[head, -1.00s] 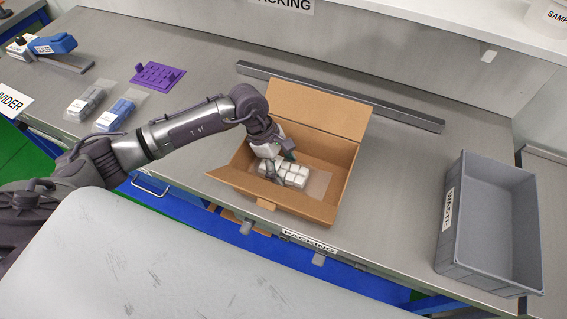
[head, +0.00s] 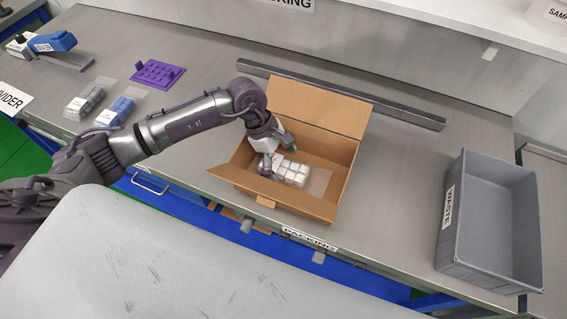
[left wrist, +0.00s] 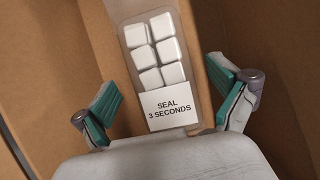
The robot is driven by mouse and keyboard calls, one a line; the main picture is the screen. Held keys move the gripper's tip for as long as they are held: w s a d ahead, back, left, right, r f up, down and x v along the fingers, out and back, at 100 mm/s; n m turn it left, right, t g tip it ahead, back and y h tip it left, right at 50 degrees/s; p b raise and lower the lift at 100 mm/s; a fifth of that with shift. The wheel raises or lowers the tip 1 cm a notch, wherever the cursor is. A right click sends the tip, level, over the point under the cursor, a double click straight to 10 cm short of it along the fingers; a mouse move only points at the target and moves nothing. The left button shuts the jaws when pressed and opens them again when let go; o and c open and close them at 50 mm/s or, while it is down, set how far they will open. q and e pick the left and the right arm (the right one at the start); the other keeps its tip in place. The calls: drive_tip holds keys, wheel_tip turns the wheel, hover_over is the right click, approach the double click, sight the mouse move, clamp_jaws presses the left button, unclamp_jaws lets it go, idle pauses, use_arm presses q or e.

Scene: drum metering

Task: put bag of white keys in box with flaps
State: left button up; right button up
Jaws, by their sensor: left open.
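The bag of white keys (head: 292,173) lies inside the open cardboard box with flaps (head: 318,209) in the head view. In the left wrist view the clear bag (left wrist: 155,50) shows several white keys and a label reading "SEAL 3 SECONDS". My left gripper (head: 278,157) is over the box, just above the left end of the bag. In the left wrist view its green-padded fingers (left wrist: 168,108) are spread wide on either side of the bag, apart from it. The back flap stands up and the front flap leans outward. My right gripper is not in view.
A grey waste bin (head: 447,222) stands at the right. A metal bar (head: 400,115) lies behind the box. Bags of grey keys (head: 85,102) and blue keys (head: 116,112), a purple rack (head: 157,73) and a blue sealer (head: 52,42) are at the left.

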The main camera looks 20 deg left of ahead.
use_arm(q)
drive_tip(key=b+v, duration=0.2)
drive_tip(key=v, duration=0.9)
drive_tip(key=shift+r, duration=0.1)
